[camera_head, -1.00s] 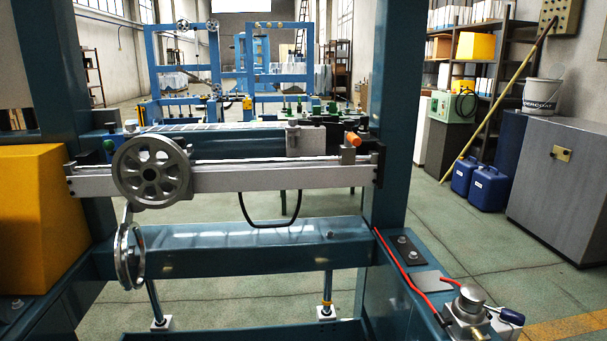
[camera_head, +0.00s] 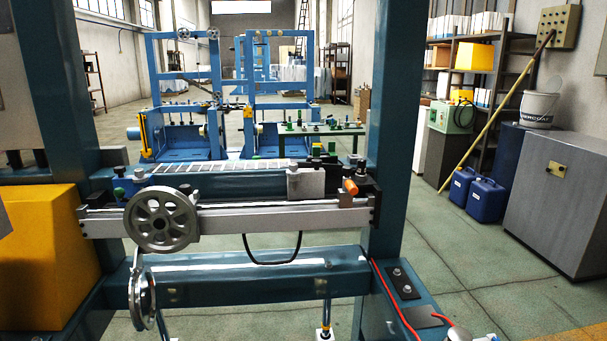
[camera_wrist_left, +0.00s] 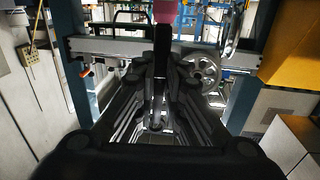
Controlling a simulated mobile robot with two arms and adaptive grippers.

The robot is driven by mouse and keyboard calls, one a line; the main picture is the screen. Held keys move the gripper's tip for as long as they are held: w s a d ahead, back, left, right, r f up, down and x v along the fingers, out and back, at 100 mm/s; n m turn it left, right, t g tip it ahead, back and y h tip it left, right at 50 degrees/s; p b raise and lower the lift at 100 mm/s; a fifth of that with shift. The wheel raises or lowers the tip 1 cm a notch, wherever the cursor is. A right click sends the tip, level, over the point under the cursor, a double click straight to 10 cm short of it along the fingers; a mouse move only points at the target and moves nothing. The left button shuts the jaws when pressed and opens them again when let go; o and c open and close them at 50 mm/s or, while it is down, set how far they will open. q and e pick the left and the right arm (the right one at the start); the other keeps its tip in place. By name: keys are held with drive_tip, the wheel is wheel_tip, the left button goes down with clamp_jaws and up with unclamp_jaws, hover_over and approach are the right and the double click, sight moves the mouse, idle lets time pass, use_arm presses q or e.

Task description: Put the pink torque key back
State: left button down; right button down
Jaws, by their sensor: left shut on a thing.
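In the left wrist view, a pink piece (camera_wrist_left: 163,12) at the top edge is the visible part of the torque key. My left gripper (camera_wrist_left: 162,30) is shut on it, with its dark fingers close together. The rest of the key is hidden or out of the picture. The takeup frame's grey rail (camera_head: 240,218) and spoked handwheel (camera_head: 162,219) lie beyond the gripper; the handwheel also shows in the left wrist view (camera_wrist_left: 207,73). Neither gripper shows in the head view, and my right gripper is in no view. No holder for the key can be made out.
Blue-green posts (camera_head: 388,130) stand at both sides of the rail, with a lower crossbeam (camera_head: 250,275) below it. A yellow box (camera_head: 45,255) is at the left. A grey cabinet (camera_head: 555,200) and blue canisters (camera_head: 485,197) are at the right, with open green floor between.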

use_arm(q)
drive_tip(key=shift+r+p, duration=1.4)
drive_tip(key=shift+r, duration=1.3)
drive_tip(key=shift+f, duration=0.15)
drive_tip(key=shift+f, duration=1.1)
drive_tip(key=shift+d, duration=0.1)
drive_tip(key=shift+s, duration=0.15)
